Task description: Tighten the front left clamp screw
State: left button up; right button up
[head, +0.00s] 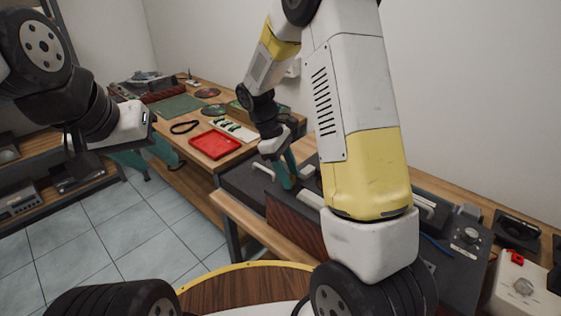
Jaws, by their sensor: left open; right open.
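A black hifi unit (243,183) with a wooden side panel and pale handles lies on the bench in front of my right arm. I cannot make out the front left clamp screw; it may be hidden behind my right arm or too small to see. My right gripper (287,176) has teal fingers, points down at the unit's top between pale handles, and is open. I cannot tell whether it touches anything. My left gripper (155,163) is open and empty, over the floor at the left, well away from the unit.
A red tray (215,145), a black belt loop (184,127), a green mat (175,107) and a turntable (147,79) lie on the far bench. A grey box with a dial (466,240) stands at right. Shelves with equipment line the left; tiled floor (95,230) is clear.

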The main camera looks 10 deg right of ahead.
grip_shut()
